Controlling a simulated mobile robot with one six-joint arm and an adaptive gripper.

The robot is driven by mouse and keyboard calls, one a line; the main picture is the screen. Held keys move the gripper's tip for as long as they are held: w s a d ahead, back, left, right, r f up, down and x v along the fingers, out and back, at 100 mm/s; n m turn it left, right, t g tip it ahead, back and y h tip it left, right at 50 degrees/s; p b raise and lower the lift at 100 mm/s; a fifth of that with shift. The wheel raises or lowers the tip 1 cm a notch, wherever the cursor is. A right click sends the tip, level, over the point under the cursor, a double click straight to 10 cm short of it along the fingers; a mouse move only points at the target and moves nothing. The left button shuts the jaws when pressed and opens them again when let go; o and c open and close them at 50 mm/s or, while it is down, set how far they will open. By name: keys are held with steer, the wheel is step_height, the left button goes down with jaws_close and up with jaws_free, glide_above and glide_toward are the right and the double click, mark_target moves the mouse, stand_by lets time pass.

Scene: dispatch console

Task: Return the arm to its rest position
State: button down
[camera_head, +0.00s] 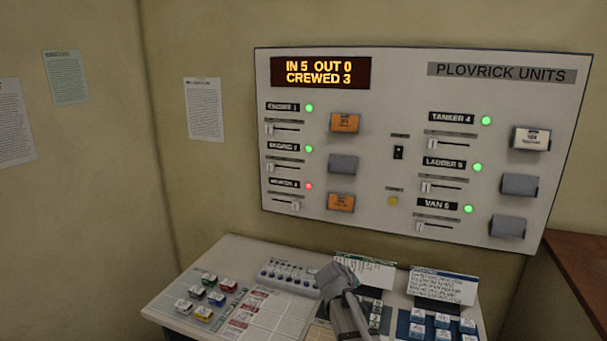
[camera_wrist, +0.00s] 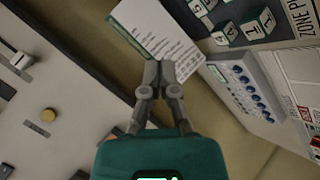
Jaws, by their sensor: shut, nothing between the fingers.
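My gripper (camera_wrist: 158,75) is shut and empty in the wrist view, its grey fingertips together. In front of its tips in that view is a white printed card (camera_wrist: 155,30). In the head view my arm end (camera_head: 341,283) shows above the middle of the desk console (camera_head: 225,262), partly covering the console and the foot of a card (camera_head: 365,270). The fingertips are hard to make out in the head view.
A wall panel (camera_head: 400,85) with sliders, lamps and card holders stands behind the desk. Coloured blocks (camera_head: 209,298) sit on the desk's left part. A row of knobs (camera_head: 290,275) is left of my arm. Another card (camera_head: 443,285) stands at right. A brown ledge (camera_head: 580,265) is far right.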

steer(key=s+f+m+g+y, duration=0.2)
steer(key=s+f+g+y, duration=0.1)
steer(key=s, duration=0.9)
steer(key=s+d+f+m+g+y, duration=0.1)
steer(key=s+f+m+g+y, duration=0.1)
steer(key=s, duration=1)
steer(key=f+g+y, duration=0.1)
steer(key=g, duration=0.1)
steer(key=shift+f+g, duration=0.35)
steer(key=shift+g, duration=0.05)
